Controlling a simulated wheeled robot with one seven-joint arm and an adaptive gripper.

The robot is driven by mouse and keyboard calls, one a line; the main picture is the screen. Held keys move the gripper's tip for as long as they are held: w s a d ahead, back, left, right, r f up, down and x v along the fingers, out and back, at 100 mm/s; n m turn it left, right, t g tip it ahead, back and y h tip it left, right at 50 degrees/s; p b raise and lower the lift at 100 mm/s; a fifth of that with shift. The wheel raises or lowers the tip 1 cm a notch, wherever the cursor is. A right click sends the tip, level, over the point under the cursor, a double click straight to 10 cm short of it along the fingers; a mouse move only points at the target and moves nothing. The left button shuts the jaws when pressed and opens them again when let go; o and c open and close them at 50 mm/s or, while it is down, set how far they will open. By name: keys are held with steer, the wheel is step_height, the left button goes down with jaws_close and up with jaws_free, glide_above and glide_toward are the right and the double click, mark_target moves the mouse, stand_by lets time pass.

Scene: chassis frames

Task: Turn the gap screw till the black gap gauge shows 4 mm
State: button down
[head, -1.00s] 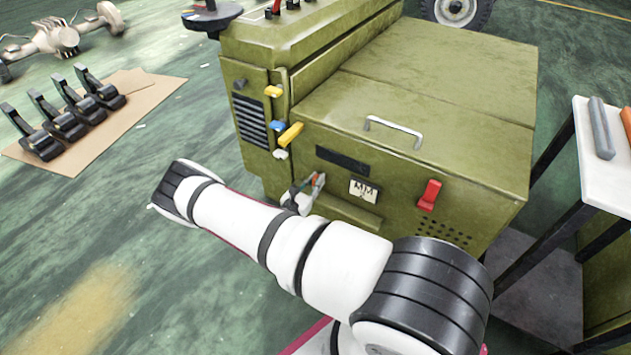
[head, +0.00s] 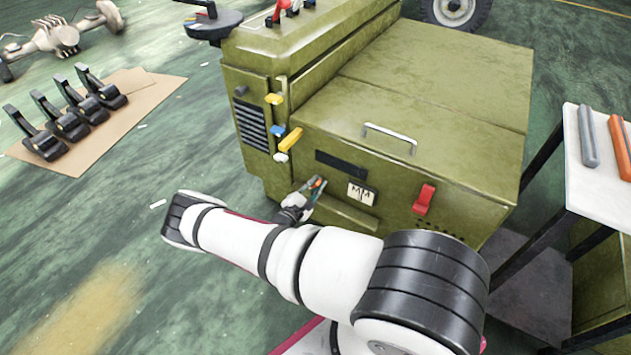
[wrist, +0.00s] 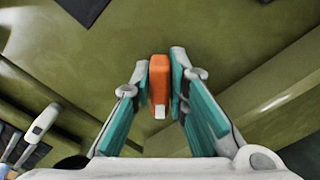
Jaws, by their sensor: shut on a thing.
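The gap screw appears to be the small orange piece (wrist: 159,80) with a pale tip, seen between my finger pads in the wrist view. My gripper (wrist: 162,82), with teal pads, is shut on it. In the head view my gripper (head: 314,187) is at the front of the green machine (head: 390,185), low and left of the MM plate (head: 361,194). A black strip (head: 341,163), which may be the gap gauge, sits above and left of that plate. No reading can be made out on it. My fingers mostly hide the screw in the head view.
A red switch (head: 424,198) is right of the plate. Yellow (head: 291,139), blue and white knobs stick out left of the strip. A ledge runs below my gripper. A white-topped table (head: 597,180) stands at the right. Black pedals (head: 62,120) lie on cardboard at the left.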

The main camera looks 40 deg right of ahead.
steer(key=shift+s+f+m+p, duration=0.1)
steer(key=shift+m+p, duration=0.65)
steer(key=shift+m, duration=0.75)
steer(key=c, duration=1.6)
jaws_free()
steer(key=v, duration=1.2)
